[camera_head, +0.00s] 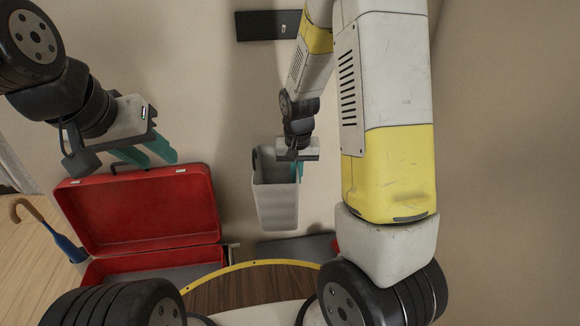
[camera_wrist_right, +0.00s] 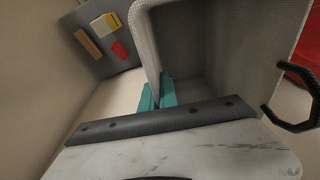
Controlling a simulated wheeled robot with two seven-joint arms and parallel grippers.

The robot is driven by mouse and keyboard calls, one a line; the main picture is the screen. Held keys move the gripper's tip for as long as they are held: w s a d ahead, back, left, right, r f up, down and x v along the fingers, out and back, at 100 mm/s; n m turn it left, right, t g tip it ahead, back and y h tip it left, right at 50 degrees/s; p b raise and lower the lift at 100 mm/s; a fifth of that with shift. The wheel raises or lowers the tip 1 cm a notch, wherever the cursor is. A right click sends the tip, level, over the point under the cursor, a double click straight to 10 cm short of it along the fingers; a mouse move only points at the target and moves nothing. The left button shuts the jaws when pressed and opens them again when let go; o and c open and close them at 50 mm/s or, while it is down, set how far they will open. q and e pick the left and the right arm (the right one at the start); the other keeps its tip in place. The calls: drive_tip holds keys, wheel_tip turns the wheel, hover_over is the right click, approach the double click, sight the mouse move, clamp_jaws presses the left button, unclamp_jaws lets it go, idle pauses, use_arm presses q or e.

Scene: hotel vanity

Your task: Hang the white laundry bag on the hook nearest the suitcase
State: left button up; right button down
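The white laundry bag (camera_head: 277,204) is a tall, open-topped, light grey-white bag against the beige wall, right of the open red suitcase (camera_head: 145,213). My right gripper (camera_head: 297,168) is at its upper right rim. In the right wrist view, its teal fingers (camera_wrist_right: 158,94) are closed on the bag's wall (camera_wrist_right: 146,45). A black open loop (camera_wrist_right: 290,112) is at the bag's side; a dark loop also shows at its upper left in the head view. I cannot tell whether it is a wall hook. My left gripper (camera_head: 146,153) is open and empty above the suitcase.
A dark panel (camera_head: 262,26) with a small light fitting is high on the wall. A grey board (camera_wrist_right: 110,45) bears yellow, red and brown items. An umbrella (camera_head: 65,243) stands left of the suitcase. A yellow-edged round brown surface (camera_head: 250,287) is low in front.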

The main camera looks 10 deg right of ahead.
drive_tip(key=s+a+r+m+h, duration=0.1)
drive_tip(key=s+r+m, duration=0.35)
drive_tip(key=r, duration=0.55)
drive_tip(key=s+r+m+g, duration=0.1)
drive_tip(key=s+r+m, duration=0.2)
drive_tip(key=r+m, duration=0.55)
drive_tip(key=s+a+r+m+h, duration=0.1)
drive_tip(key=s+r+m, duration=0.2)
drive_tip(key=r, duration=0.9)
drive_tip(key=w+f, duration=0.1)
drive_tip(key=w, duration=0.9)
drive_tip(key=shift+f, duration=0.2)
drive_tip(key=shift+d, duration=0.1)
